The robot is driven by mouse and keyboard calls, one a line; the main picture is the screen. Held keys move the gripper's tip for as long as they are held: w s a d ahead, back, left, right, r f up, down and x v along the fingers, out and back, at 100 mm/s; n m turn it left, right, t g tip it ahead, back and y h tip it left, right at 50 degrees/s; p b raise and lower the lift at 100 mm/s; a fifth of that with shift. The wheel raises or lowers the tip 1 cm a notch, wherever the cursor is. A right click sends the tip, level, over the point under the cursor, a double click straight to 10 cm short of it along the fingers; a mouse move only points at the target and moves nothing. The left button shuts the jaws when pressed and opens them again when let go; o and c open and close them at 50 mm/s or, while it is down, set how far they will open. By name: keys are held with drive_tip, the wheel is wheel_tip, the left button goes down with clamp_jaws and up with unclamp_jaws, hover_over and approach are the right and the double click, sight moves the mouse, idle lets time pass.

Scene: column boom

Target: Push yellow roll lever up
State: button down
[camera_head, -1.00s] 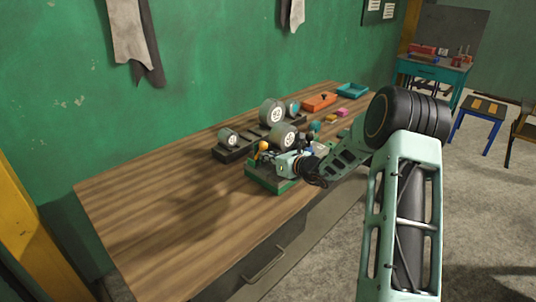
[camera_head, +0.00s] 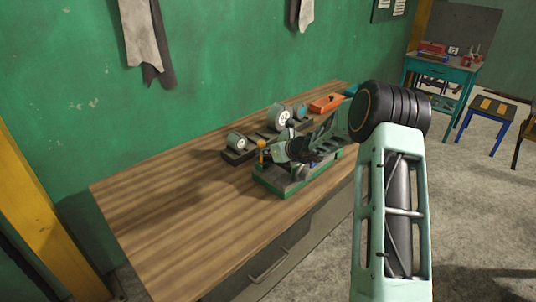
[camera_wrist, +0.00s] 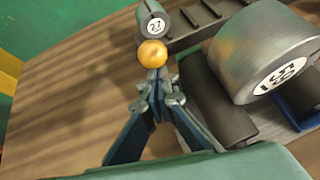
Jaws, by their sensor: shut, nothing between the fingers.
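The yellow roll lever shows as an orange-yellow ball knob (camera_wrist: 152,53) in the wrist view, just beyond my fingertips. In the head view the yellow lever (camera_head: 262,146) stands upright at the left end of a green-based device (camera_head: 290,188). My gripper (camera_wrist: 157,82) is shut and empty, with its tips right at the knob's near underside. They look close to touching, but contact cannot be told. In the head view my gripper (camera_head: 275,152) covers much of the device, and the other levers are hidden behind it.
A grey roll labelled 27 (camera_wrist: 153,22) lies behind the knob. An orange tray (camera_head: 326,103) lies farther back. The table's left part (camera_head: 180,215) is clear.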

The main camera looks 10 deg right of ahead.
drive_tip(key=shift+w+a+r, duration=0.15)
drive_tip(key=shift+r, duration=0.1)
idle(0.3)
drive_tip(key=shift+r, duration=0.1)
